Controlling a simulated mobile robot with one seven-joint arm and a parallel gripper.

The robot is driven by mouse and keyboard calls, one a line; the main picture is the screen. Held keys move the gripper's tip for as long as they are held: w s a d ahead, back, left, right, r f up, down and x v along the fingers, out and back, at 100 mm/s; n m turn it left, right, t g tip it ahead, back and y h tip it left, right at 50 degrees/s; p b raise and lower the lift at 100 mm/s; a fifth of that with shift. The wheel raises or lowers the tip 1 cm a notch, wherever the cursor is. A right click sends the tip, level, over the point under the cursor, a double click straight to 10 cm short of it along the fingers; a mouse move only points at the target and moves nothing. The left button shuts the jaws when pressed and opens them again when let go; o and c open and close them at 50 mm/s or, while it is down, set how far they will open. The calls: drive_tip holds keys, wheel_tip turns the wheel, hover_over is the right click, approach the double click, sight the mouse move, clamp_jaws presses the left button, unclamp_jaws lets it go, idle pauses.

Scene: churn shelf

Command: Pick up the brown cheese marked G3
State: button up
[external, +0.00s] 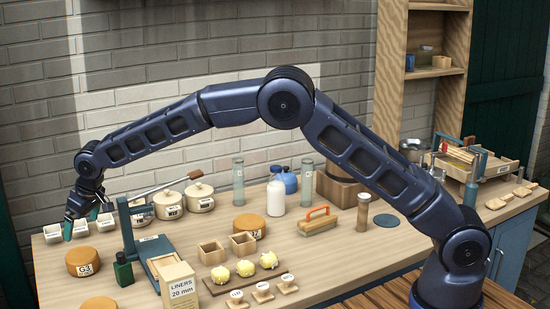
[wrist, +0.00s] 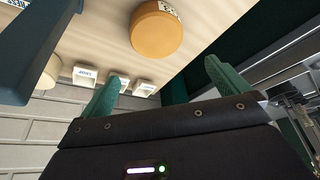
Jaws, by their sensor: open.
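The brown cheese marked G3 (external: 84,265) is a low round block on the left end of the table, its label facing the external camera. The wrist view shows a brown round cheese (wrist: 157,36) at the top, with a partly cut-off label. My gripper (external: 80,222) is above the left end of the table, just behind the G3 cheese in the external view. Its two green fingers are apart with nothing between them, as the wrist view also shows (wrist: 163,85). The gripper is not touching the cheese.
Small white labelled boxes (external: 104,222) stand beside my gripper. Another brown cheese (external: 98,304) is cut off at the bottom edge; one more (external: 249,224) sits mid-table.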

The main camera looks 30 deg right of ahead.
sight(81, 255)
wheel_tip(81, 255, down, 2)
drive_tip(key=shift+f, duration=0.25)
drive_tip(key=x, duration=0.5)
drive_tip(key=shift+w+a+f, duration=0.1)
drive_tip(key=shift+f, duration=0.05)
drive_tip(key=shift+d+x, duration=0.15)
drive_tip(key=shift+x, duration=1.15)
drive_tip(key=shift+d+x, duration=0.15)
drive_tip(key=shift+x, duration=1.1)
drive_tip(key=c, duration=0.9)
drive_tip(key=shift+c, duration=0.6)
